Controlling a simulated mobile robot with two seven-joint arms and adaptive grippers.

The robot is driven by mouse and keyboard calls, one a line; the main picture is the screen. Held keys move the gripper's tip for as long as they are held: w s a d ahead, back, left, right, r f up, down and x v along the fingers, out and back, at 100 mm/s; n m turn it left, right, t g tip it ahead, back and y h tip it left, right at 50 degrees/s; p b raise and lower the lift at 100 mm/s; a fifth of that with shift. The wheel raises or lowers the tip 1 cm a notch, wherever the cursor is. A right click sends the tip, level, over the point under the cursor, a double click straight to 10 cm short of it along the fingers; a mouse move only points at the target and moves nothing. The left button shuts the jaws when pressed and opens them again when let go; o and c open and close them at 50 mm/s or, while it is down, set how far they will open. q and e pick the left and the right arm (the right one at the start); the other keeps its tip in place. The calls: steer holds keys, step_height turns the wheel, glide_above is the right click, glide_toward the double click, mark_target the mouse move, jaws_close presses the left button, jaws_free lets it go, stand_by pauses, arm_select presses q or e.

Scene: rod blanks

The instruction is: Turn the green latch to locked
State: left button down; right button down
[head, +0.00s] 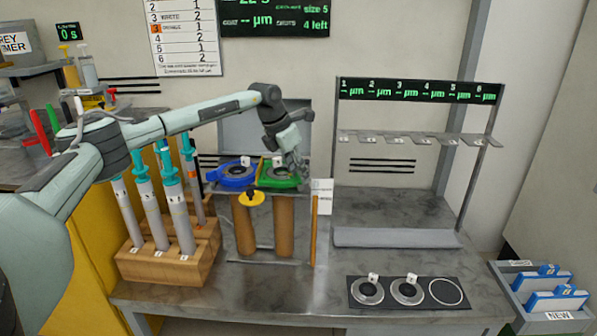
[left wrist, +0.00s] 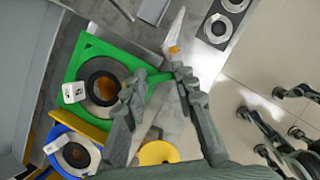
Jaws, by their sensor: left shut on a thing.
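The green latch (head: 279,173) sits on the stand at the back middle of the bench. In the left wrist view it is a green plate (left wrist: 84,60) around a dark ring, with a tab reaching to the right. My left gripper (left wrist: 160,74) is shut on this tab; in the head view the gripper (head: 296,172) is at the latch's right side and partly hides it. A small white tag lies on the latch, too small to read. I cannot tell whether the latch stands at locked.
A blue latch (head: 232,177) is just left of the green one, with a yellow knob (head: 250,198) below. A wooden rack (head: 170,262) of capped tubes stands left. A dark mat (head: 436,301) with discs lies front right. Bench between stand and mat is clear.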

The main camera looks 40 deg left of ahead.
arm_select(q)
steer(key=c, duration=1.2)
jaws_free()
steer(key=v, duration=1.2)
steer(key=shift+a, duration=0.1)
